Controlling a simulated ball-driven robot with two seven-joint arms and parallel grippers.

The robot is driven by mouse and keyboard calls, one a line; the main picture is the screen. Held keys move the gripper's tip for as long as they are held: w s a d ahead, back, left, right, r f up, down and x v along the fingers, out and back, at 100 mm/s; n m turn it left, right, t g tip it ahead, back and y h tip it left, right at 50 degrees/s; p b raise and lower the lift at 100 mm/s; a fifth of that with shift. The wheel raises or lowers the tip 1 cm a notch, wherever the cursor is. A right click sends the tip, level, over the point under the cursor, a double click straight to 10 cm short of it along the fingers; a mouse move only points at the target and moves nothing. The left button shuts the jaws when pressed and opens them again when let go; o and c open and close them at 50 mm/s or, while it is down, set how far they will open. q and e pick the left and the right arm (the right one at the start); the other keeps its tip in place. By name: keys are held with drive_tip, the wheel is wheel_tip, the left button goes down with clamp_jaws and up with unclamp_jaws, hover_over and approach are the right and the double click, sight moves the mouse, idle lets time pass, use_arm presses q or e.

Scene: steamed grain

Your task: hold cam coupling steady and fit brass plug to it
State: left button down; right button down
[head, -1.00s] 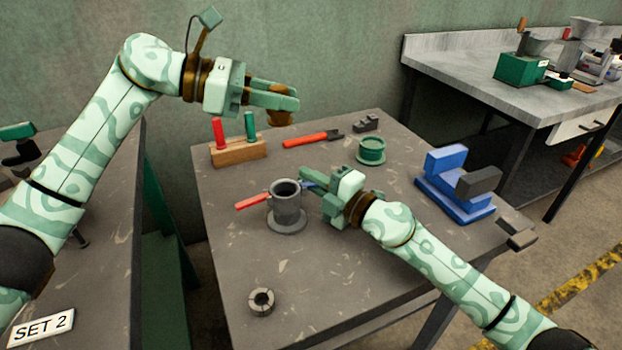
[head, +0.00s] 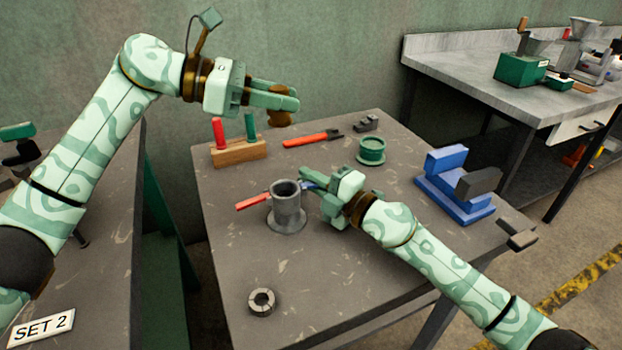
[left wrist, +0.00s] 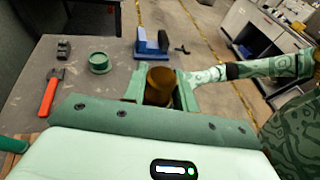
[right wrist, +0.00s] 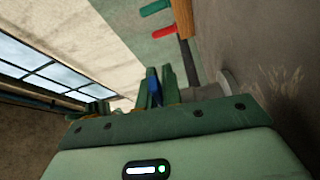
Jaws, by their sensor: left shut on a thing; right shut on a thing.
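The cam coupling (head: 287,207) is a grey, open-topped cylinder standing upright on a round flange on the table. A red lever (head: 254,201) sticks out from its left side and a blue lever (head: 309,185) from its right. My right gripper (head: 308,190) is shut on the blue lever, which shows between its fingers in the right wrist view (right wrist: 154,90). My left gripper (head: 280,104) is shut on the brass plug (head: 281,118), held in the air above and behind the coupling, apart from it. The plug also shows in the left wrist view (left wrist: 160,82).
A wooden block (head: 239,153) with red and green handles, a red-handled tool (head: 307,139), a green flanged part (head: 372,150) and a blue fixture (head: 455,190) stand around the table. A grey ring (head: 262,302) lies at the front left. The table's front middle is clear.

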drive_tip(key=shift+f, duration=0.2)
use_arm(q)
hover_over(286, 205)
drive_tip(key=w, duration=0.3)
wheel_tip(286, 205, down, 12)
drive_tip(key=shift+s+f, duration=0.1)
drive_tip(key=shift+f, duration=0.15)
drive_tip(key=shift+f, duration=0.2)
idle(0.5)
drive_tip(key=shift+f, duration=0.25)
drive_tip(key=shift+s+f, duration=0.1)
drive_tip(key=shift+f, duration=0.8)
idle(0.8)
drive_tip(key=c, duration=1)
unclamp_jaws()
drive_tip(key=shift+c, duration=0.2)
drive_tip(key=shift+f, duration=0.1)
